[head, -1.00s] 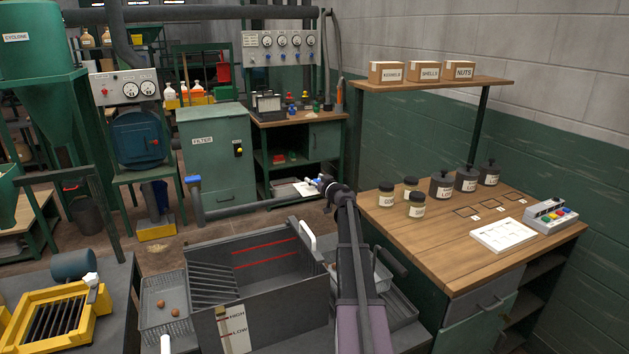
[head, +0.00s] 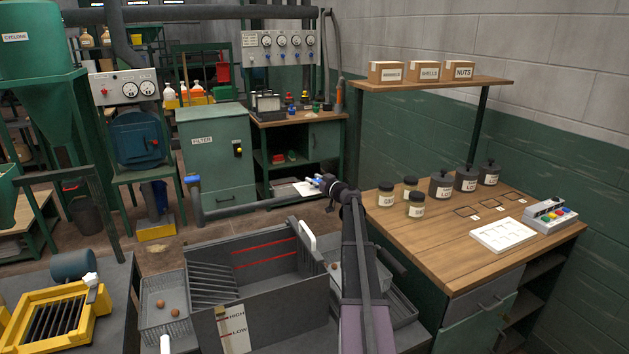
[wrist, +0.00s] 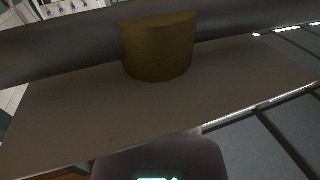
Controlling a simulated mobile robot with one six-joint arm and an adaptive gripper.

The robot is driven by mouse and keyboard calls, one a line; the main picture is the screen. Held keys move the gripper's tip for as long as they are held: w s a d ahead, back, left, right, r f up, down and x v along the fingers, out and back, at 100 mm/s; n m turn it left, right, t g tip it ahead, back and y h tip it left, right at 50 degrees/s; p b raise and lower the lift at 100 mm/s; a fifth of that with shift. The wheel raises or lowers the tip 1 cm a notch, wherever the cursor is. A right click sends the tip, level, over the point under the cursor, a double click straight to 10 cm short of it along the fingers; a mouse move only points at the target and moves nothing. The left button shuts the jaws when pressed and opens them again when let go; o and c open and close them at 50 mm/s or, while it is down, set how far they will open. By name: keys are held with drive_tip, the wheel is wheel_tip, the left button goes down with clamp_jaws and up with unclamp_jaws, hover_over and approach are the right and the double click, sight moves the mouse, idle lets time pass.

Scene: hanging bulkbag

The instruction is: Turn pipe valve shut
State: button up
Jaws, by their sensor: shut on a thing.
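A grey pipe (head: 245,208) runs low across the floor in front of the filter cabinet. In the wrist view a brownish cylinder (wrist: 159,48) stands against a dark pipe (wrist: 65,45), above a flat grey plate (wrist: 100,110). The handle cannot be made out there.
An open dark tank (head: 275,315) with HIGH and LOW marks lies below my arm. A wooden bench (head: 450,250) with jars stands to the right. The green filter cabinet (head: 215,155) stands behind the pipe.

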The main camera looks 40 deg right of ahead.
drive_tip(key=n+g+y, duration=0.1)
drive_tip(key=n+y, duration=0.1)
drive_tip(key=y, duration=0.2)
drive_tip(key=n+g+y, duration=0.1)
drive_tip(key=n+y, duration=0.2)
drive_tip(key=y, duration=0.1)
drive_tip(key=shift+w+a+g, duration=0.1)
drive_tip(key=shift+a+g, duration=0.05)
drive_tip(key=shift+g, duration=0.15)
drive_tip(key=shift+s+a+n+g+y, duration=0.15)
drive_tip(key=shift+a+n+g+y, duration=0.05)
drive_tip(key=shift+n+g+y, duration=0.75)
drive_tip(key=shift+s+a+n+g+y, duration=0.1)
drive_tip(key=shift+a+n+g+y, duration=0.05)
drive_tip(key=shift+n+g+y, duration=0.75)
drive_tip(key=shift+y, duration=0.35)
drive_tip(key=o, duration=1)
drive_tip(key=shift+c, duration=0.2)
drive_tip(key=shift+s, duration=0.15)
drive_tip(key=v, duration=1.1)
drive_tip(key=shift+s+d, duration=0.3)
